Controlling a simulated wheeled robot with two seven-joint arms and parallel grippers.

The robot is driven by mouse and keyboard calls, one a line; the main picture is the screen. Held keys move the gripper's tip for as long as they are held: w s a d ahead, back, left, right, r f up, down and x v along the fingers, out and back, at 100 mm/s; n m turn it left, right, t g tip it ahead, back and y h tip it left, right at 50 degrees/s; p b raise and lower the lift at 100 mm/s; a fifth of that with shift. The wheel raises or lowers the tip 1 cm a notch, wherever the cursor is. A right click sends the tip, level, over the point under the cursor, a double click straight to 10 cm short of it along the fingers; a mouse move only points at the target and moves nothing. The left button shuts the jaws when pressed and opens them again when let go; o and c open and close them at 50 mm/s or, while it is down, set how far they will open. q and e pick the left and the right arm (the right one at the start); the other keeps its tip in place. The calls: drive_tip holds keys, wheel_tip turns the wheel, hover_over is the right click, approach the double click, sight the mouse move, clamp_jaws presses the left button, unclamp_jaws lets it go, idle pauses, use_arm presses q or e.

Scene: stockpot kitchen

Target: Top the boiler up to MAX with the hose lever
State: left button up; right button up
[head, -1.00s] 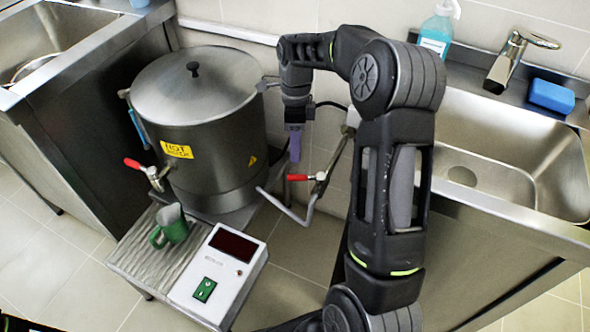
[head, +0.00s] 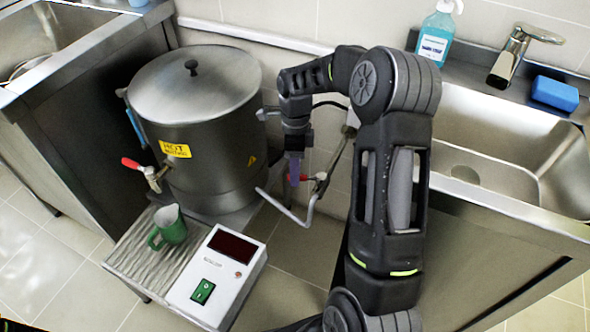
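The boiler (head: 205,140) is a large steel pot with its lid (head: 193,85) on and a yellow label. A blue-edged gauge (head: 136,127) is on its left side, seen too edge-on to read a level. My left gripper is out of view.
A red-handled tap (head: 152,174) is on the boiler's front left. A green mug (head: 171,228) stands on the ribbed tray (head: 130,262) beside a white box with a dark display (head: 218,274). A sink (head: 510,160) with soap and a blue sponge lies right.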

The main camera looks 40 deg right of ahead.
clamp_jaws()
idle(1.3)
